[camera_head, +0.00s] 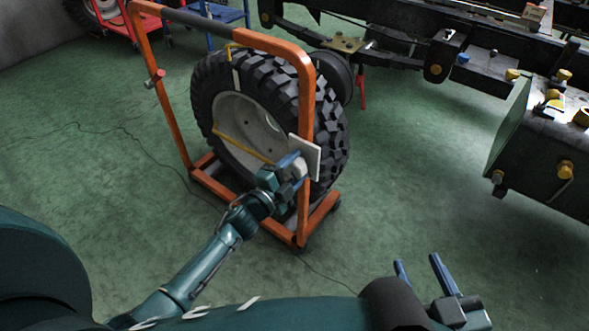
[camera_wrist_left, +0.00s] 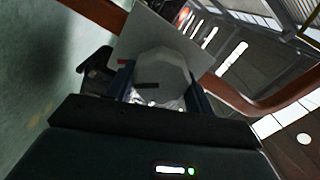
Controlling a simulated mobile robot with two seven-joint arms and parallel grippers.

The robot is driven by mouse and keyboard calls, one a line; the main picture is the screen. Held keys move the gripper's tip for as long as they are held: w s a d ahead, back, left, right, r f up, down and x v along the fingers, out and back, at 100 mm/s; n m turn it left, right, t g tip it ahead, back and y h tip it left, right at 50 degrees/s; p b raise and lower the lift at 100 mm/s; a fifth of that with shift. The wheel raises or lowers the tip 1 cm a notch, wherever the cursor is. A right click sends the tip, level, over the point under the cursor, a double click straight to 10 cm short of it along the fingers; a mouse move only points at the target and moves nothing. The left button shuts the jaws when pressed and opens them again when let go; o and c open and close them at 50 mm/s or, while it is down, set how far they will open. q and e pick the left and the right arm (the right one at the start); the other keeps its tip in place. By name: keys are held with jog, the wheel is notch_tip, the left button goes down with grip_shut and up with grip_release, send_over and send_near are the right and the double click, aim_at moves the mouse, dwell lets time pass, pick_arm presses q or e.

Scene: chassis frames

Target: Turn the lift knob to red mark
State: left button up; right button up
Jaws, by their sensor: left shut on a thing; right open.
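The lift knob is a pale grey, many-sided knob (camera_wrist_left: 168,68) on a light square plate (camera_head: 313,160) fixed to the orange frame's right post. In the left wrist view it sits between my left fingers and carries a short dark mark (camera_wrist_left: 147,86). A small red mark (camera_wrist_left: 122,61) shows on the plate, left of the knob; the dark mark appears lower and not in line with it. My left gripper (camera_head: 291,169) is shut on the knob, hiding part of it. My right gripper (camera_head: 418,260) is open and empty over the floor at the lower right.
The orange wheeled frame (camera_head: 262,42) holds a large tyre (camera_head: 258,85) behind the knob. A dark chassis (camera_head: 400,45) with a box-like part (camera_head: 545,150) stands at the upper right. A thin cable lies on the green floor at left.

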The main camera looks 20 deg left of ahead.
pick_arm(q)
jog(key=shift+m, duration=0.5)
jog(key=o, duration=1)
jog(key=p+v, duration=0.2)
jog(key=v, duration=1.1)
jog(key=shift+s, duration=0.1)
pick_arm(e)
jog(key=shift+s+d+m+g, duration=0.25)
jog(key=shift+m+g, duration=0.05)
jog(key=shift+g, duration=0.5)
